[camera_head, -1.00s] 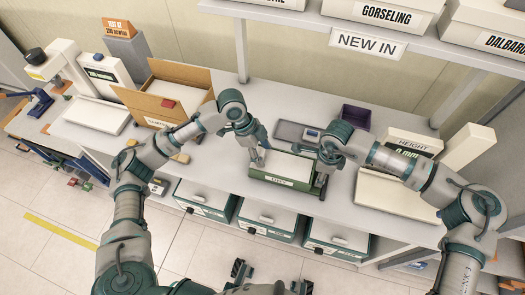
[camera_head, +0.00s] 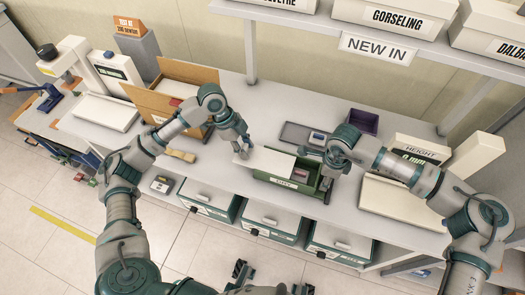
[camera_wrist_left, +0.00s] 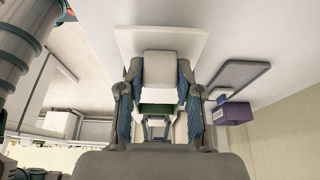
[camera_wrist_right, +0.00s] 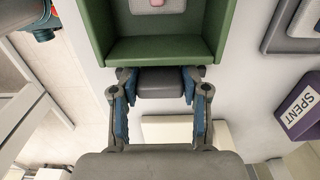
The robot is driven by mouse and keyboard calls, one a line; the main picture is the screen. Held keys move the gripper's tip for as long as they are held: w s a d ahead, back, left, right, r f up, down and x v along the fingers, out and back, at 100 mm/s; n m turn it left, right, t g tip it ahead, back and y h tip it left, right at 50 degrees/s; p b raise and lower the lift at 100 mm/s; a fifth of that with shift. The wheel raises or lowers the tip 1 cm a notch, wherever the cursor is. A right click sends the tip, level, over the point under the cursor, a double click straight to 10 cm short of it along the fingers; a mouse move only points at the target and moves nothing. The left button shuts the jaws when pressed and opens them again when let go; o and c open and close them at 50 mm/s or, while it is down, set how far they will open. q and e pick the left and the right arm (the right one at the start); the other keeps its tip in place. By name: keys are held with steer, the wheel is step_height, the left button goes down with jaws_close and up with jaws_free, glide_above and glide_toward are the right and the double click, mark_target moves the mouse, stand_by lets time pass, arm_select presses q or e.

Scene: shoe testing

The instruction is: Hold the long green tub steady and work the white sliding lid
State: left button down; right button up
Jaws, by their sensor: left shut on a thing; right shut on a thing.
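The long green tub (camera_head: 310,188) stands on the bench, its right part uncovered, with a small grey and pink thing (camera_head: 300,174) inside. The white sliding lid (camera_head: 268,161) covers the tub's left part and sticks out past its left end. My left gripper (camera_head: 242,150) is at the lid's left end; in the left wrist view its fingers close around a white block (camera_wrist_left: 160,66) on the lid (camera_wrist_left: 185,42). My right gripper (camera_head: 329,172) is at the tub's right end; in the right wrist view it is shut on a grey grip (camera_wrist_right: 160,83) against the green end wall (camera_wrist_right: 160,52).
A grey tray (camera_head: 292,132) with a small device (camera_head: 317,137) lies behind the tub. A purple bin (camera_head: 364,121) stands at the back right. A cardboard box (camera_head: 158,100) and a wooden brush (camera_head: 181,155) are to the left. Drawers (camera_head: 270,221) hang below the bench edge.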

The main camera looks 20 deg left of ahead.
arm_select(q)
steer(key=a, duration=0.2)
steer(key=shift+a, duration=0.35)
steer(key=c, duration=0.8)
jaws_free()
steer(key=shift+d, duration=0.1)
steer(key=shift+o, duration=0.2)
step_height(320, 180, up, 10)
steer(key=shift+f, duration=0.1)
